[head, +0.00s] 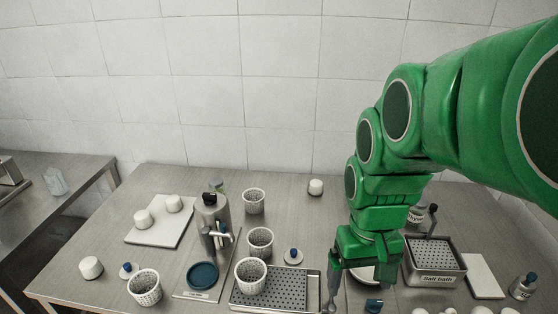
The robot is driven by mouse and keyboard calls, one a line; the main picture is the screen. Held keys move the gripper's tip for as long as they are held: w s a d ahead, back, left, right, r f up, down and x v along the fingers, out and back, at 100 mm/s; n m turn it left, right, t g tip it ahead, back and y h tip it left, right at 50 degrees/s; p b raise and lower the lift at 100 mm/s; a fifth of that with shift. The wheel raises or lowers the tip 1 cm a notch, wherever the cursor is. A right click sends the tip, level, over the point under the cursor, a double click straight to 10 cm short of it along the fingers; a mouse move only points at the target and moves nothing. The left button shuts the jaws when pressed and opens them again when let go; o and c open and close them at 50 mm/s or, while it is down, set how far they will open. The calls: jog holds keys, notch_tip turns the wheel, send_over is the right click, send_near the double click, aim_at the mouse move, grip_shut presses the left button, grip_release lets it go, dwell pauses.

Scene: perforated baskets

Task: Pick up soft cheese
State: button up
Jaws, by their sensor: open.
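Several small white rounded cylinders look like soft cheese. Two, a left one (142,219) and a right one (174,203), sit on a white board (155,236) at the left. More white tops (480,310) show at the bottom right, cut by the frame edge. My gripper (362,274) points down at the front right of centre, with its fingers apart. A white round thing (364,276) shows partly behind and between the fingers; I cannot tell what it is.
Perforated white baskets stand at the centre (260,242), at the back (254,201), on a drain tray (273,304) and at the front left (145,288). A metal dispenser (211,215) stands by a blue disc (202,275). A salt bath (435,261) is right of my gripper.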

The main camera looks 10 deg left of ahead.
jog(key=w+a+f+n+t, duration=0.1)
jog(key=w+a+n, duration=0.1)
jog(key=w+a, duration=0.55)
jog(key=w+a+n+y, duration=0.15)
jog(key=w+a, duration=0.35)
jog(key=a, duration=0.6)
jog(key=w+a+f+n+t+h, duration=0.1)
jog(key=w+a+n, duration=0.2)
jog(key=w+a, duration=0.5)
jog(key=n+y, duration=0.3)
jog(key=n, duration=0.4)
send_over(88, 262)
jog(key=d, duration=0.3)
jog(key=f, duration=1.2)
jog(key=shift+a+f, duration=0.2)
jog(key=shift+a, duration=0.05)
jog(key=shift+s+a+f, duration=0.25)
jog(key=shift+a+f, duration=0.05)
jog(key=shift+a, duration=0.1)
jog(key=shift+x, duration=3.65)
jog(key=shift+s+d, duration=0.1)
jog(key=shift+d, duration=0.1)
jog(key=c, duration=1.2)
